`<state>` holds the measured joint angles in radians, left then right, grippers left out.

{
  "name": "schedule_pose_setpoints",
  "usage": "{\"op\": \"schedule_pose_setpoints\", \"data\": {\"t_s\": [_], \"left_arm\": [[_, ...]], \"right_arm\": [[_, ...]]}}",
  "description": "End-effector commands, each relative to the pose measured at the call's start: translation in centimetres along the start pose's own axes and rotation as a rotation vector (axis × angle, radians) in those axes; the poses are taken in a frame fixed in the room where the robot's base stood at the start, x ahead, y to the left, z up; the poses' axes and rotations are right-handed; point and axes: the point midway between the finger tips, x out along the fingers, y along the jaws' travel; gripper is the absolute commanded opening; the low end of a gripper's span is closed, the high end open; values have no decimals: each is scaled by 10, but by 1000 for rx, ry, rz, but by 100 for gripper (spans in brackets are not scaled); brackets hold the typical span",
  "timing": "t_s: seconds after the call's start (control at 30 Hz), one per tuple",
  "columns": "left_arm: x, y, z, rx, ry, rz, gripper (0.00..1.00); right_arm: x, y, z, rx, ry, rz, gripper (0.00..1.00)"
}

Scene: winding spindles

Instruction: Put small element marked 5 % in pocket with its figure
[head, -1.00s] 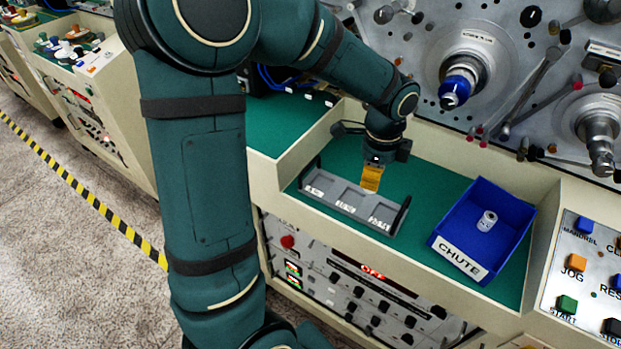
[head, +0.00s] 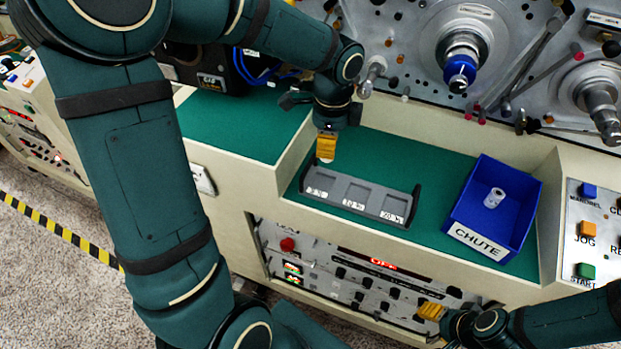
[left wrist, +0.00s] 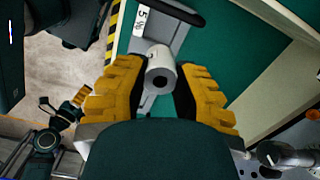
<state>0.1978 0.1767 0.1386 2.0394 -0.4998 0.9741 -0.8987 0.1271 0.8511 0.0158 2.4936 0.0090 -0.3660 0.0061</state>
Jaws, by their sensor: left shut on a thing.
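My left gripper (head: 326,147) is shut on a small white cylindrical element (head: 326,160). In the left wrist view the element (left wrist: 160,72) sits between the yellow fingers, its round end with a dark hole facing the camera; no marking on it is readable. The grey tray (head: 345,205) has three pockets in a row, with figure labels on the front; the left one (left wrist: 140,20) reads 5 %. The gripper holds the element above the tray's left end, near the 5 % pocket (head: 322,181). My right gripper (head: 431,311) is low in front of the panel, its opening unclear.
A blue CHUTE bin (head: 472,241) right of the tray holds another small white element (head: 494,197). The tray stands on a green recessed shelf (head: 420,165) with a cream wall on its left. A machine face with spindles (head: 460,70) rises behind.

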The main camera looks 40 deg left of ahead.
Motion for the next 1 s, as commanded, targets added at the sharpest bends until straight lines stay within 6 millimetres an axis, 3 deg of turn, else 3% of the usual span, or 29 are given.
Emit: {"op": "schedule_pose_setpoints", "data": {"t_s": [0.2,0.5,1.0], "left_arm": [[4,0,0,0,-2,0,0],[53,1,-2,-1,-2,2,0],[100,1,-4,0,-1,0,0]], "right_arm": [[1,1,1,0,-1,0,52],[12,5,5,-3,-10,-1,52],[21,8,10,-6,-20,-2,52]]}}
